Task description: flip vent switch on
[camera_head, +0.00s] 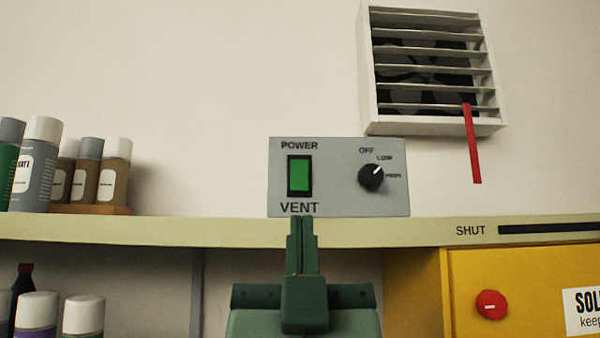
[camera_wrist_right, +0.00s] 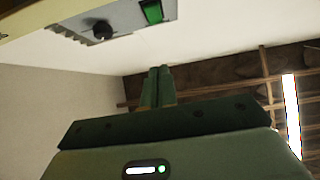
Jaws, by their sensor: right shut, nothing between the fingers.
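A grey control box (camera_head: 338,205) labelled VENT stands on the shelf against the wall in the head view. Its green power rocker switch (camera_head: 300,176) is on the left side and its black dial (camera_head: 371,175) on the right, with the pointer toward LOW. My right gripper (camera_head: 302,228) is shut and empty, in front of the box and just below the switch in the picture. In the right wrist view, the fingers (camera_wrist_right: 158,75) point up, with the switch (camera_wrist_right: 152,11) and dial (camera_wrist_right: 102,31) at the top. I cannot tell if the fingertips touch the box. My left gripper is out of view.
A louvred vent fan (camera_head: 430,65) with a red strip (camera_head: 472,150) hangs on the wall at upper right. Bottles (camera_head: 42,160) stand on the shelf (camera_head: 170,230) at left. A yellow cabinet (camera_head: 520,265) with a red knob (camera_head: 491,305) is at lower right.

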